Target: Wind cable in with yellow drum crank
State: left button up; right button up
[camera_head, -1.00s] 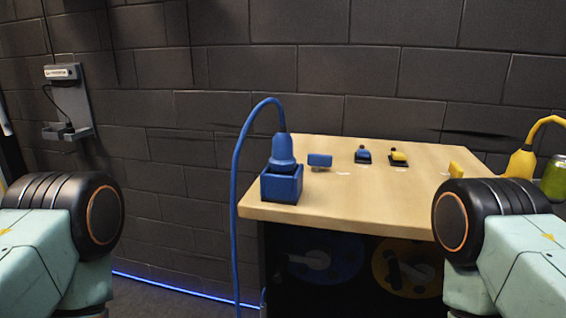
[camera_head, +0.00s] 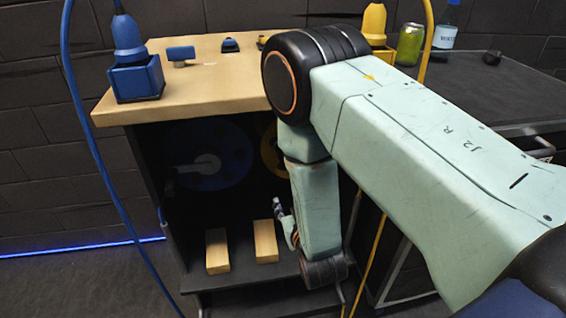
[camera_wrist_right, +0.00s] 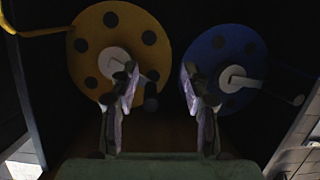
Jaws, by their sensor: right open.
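The yellow drum (camera_head: 270,150) is inside the dark cabinet under the table, mostly hidden behind my right arm. In the right wrist view the yellow drum (camera_wrist_right: 85,48) is a holed disc at the left; its crank (camera_wrist_right: 118,60) has a pale hub and a dark handle (camera_wrist_right: 150,98). My right gripper (camera_wrist_right: 157,85) is open and empty, its fingers in front of the gap between the drums, the left finger overlapping the yellow crank. In the head view the right gripper (camera_head: 286,222) is small, low before the cabinet. The yellow cable (camera_head: 372,260) hangs at the right. My left gripper is not visible.
A blue drum (camera_head: 208,155) with a pale crank is beside the yellow one. Two wooden blocks (camera_head: 216,250) are low in the cabinet. A blue cable (camera_head: 95,150) hangs at the left. A can (camera_head: 409,44) and bottle (camera_head: 446,30) stand at the back right.

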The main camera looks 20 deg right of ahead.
jog(key=w+r+t, duration=0.1)
jog(key=w+r, duration=0.1)
jog(key=w+d+r+t+h+b, duration=0.1)
jog(key=w+r, duration=0.1)
jog(key=w, duration=0.1)
jog(key=w+d+r+t, duration=0.1)
jog(key=w+r, duration=0.1)
jog(key=w, duration=0.1)
jog(key=shift+b, duration=0.35)
jog(key=shift+x, duration=0.85)
jog(key=shift+r, duration=0.15)
grip_shut()
